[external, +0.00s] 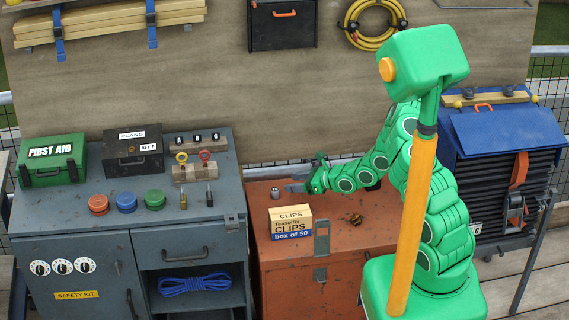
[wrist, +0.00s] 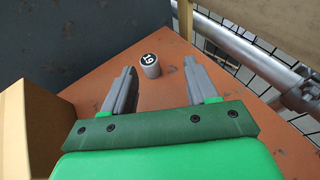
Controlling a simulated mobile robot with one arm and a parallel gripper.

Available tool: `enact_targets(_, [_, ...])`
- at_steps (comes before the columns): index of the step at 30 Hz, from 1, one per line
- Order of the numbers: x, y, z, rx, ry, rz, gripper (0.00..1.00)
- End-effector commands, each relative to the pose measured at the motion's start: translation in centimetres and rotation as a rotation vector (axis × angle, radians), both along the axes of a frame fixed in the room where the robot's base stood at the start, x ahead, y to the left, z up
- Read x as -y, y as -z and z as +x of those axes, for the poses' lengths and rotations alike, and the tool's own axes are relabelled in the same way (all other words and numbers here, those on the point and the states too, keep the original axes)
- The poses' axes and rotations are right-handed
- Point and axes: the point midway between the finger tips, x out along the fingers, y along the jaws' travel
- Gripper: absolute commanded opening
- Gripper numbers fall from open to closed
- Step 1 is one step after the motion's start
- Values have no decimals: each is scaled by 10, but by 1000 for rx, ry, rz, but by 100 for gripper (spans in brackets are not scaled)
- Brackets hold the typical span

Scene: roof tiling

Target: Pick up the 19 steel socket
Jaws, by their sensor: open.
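The 19 steel socket (wrist: 150,66) stands upright on the orange chest top in the wrist view, its dark top marked 19. It lies just ahead of my gripper (wrist: 162,75), between the lines of the two grey fingers, apart from both. My gripper is open and empty. In the external view the socket (external: 275,194) is a small grey piece near the back left of the orange chest (external: 340,255). My gripper (external: 290,188) is low over the chest, just right of it.
A clips box (external: 291,222) stands on the chest in front of the socket. The grey cabinet (external: 110,215) adjoins on the left. A metal rail (wrist: 250,55) runs behind the chest at right in the wrist view.

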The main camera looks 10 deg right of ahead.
Motion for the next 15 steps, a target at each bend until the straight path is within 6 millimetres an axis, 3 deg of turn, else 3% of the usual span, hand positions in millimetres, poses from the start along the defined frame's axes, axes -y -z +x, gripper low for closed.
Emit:
enact_targets(4, [-7,14,-10,-7,-19,-16,58])
enact_targets(15, [-30,24,2,-6,-20,-20,58])
